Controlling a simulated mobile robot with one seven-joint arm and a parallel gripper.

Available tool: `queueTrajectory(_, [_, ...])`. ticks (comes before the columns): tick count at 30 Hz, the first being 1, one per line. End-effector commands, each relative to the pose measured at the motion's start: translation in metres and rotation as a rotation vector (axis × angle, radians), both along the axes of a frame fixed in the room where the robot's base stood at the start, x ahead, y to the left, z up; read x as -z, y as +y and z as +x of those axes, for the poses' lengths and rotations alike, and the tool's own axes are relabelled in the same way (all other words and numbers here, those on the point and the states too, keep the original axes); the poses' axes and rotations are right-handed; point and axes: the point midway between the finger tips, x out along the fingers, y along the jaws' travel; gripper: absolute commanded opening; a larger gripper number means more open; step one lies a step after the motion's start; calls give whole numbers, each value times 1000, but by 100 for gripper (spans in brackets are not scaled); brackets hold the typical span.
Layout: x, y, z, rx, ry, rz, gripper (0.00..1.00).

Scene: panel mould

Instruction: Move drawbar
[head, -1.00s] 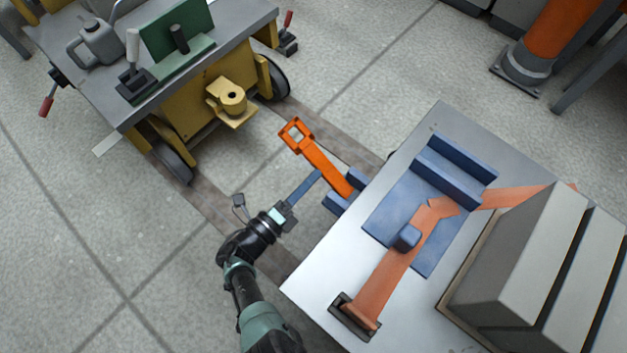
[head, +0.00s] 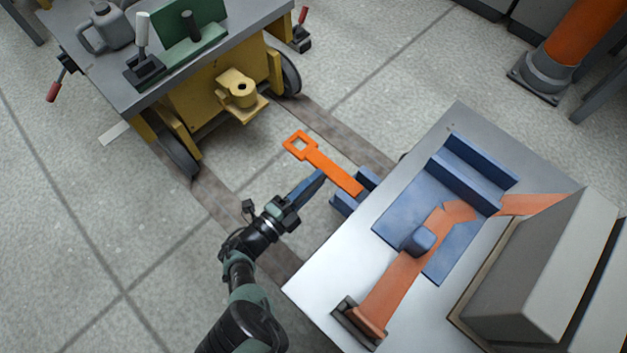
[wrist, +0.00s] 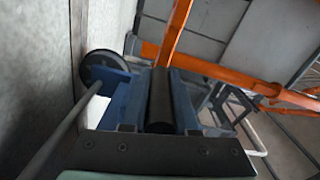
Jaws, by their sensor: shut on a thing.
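The orange drawbar (head: 330,169) slants out from the blue bracket (head: 350,203) on the near edge of the right-hand cart. Its square eye (head: 299,145) points up-left, apart from the yellow hitch (head: 240,91) on the other cart. My gripper (head: 318,177) comes from the lower left, and its blue fingers are shut on the side of the drawbar, between eye and bracket. The exact contact is small in the head view. In the wrist view, the blue fingers (wrist: 158,110) lie close around a dark part, with orange bars just beyond them.
The yellow cart (head: 200,105) with a grey top and dark wheels stands upper left. The right-hand cart's pale top (head: 320,285) carries a blue fixture (head: 395,220) and a large grey block (head: 540,280).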

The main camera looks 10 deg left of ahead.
Motion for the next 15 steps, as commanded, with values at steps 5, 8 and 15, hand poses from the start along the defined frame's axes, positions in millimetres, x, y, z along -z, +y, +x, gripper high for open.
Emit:
queueTrajectory(5, [2, -1, -3, 1, 6, -8, 0])
queueTrajectory(8, [2, -1, -3, 2, 7, -7, 0])
queueTrajectory(15, [2, -1, -2, 2, 6, -6, 54])
